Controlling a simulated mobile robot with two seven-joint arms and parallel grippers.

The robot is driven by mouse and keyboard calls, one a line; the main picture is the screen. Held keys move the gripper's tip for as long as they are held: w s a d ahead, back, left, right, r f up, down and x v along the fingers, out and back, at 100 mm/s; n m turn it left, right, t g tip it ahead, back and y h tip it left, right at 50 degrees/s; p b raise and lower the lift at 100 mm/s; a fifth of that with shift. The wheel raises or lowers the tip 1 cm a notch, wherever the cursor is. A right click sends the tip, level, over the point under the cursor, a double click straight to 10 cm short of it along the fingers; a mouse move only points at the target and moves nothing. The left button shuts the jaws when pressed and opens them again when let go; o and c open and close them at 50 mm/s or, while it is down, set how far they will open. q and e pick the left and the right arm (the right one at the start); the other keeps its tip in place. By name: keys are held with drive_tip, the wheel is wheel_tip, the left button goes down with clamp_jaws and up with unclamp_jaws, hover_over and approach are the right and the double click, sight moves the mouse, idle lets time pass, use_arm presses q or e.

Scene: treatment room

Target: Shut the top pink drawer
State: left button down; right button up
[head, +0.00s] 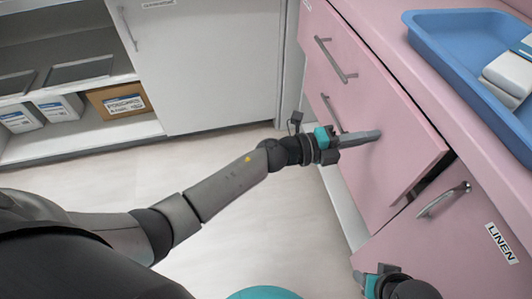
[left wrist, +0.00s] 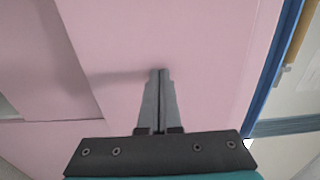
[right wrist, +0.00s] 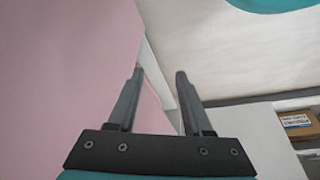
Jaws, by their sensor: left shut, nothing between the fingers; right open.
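The top pink drawer (head: 395,150) stands slightly out from the pink cabinet, with a dark gap along its right edge. Its bar handle (head: 335,60) is on the front, towards the upper left. My left gripper (head: 376,135) is shut and empty, its fingertips at the drawer front, right of the handle. The left wrist view shows the fingertips (left wrist: 158,72) against plain pink surface (left wrist: 215,60); I cannot tell whether they touch it. My right gripper (head: 362,278) is low by the cabinet. Its fingers (right wrist: 159,73) are apart and empty in the right wrist view.
A blue tray (head: 432,45) with white packs lies on the pink counter. A LINEN door (head: 455,240) with a bar handle is right of the drawer. A lower drawer handle (head: 332,113) sits behind my left gripper. Open shelves with boxes (head: 118,100) stand at the far left.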

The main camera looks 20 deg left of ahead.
use_arm(q)
drive_tip(key=b+x, duration=0.1)
drive_tip(key=x, duration=0.4)
drive_tip(key=shift+w+d, duration=0.25)
drive_tip(key=shift+d, duration=0.05)
drive_tip(key=shift+d+r, duration=0.1)
use_arm(e)
wheel_tip(320, 180, up, 3)
drive_tip(key=shift+a+f, duration=0.1)
drive_tip(key=shift+f, duration=0.1)
use_arm(q)
drive_tip(key=shift+w+r, duration=0.1)
drive_tip(key=shift+r, duration=0.05)
